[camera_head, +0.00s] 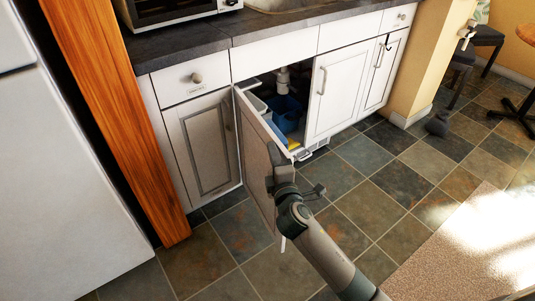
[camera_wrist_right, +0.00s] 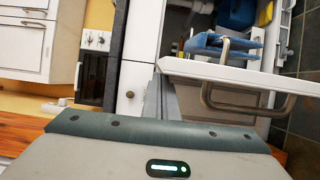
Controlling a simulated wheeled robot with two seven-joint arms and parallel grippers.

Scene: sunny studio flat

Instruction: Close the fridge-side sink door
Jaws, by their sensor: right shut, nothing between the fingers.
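The fridge-side sink door (camera_head: 256,160) stands swung open, sticking out into the room from the left side of the sink cupboard. My right gripper (camera_head: 279,178) is shut and empty, at the free end of this door. Its tip overlaps the door's face in the head view; I cannot tell if it touches. In the wrist view a white panel (camera_wrist_right: 215,72) with a metal handle (camera_wrist_right: 245,108) lies just beyond the shut fingers (camera_wrist_right: 165,98). My left gripper is not in view.
The sink cupboard holds a blue bin (camera_head: 286,115) and a white pipe. The other sink door (camera_head: 335,90) is shut. The white fridge (camera_head: 60,170) and a wooden panel (camera_head: 115,110) stand at left. Tiled floor (camera_head: 385,205) is open at right.

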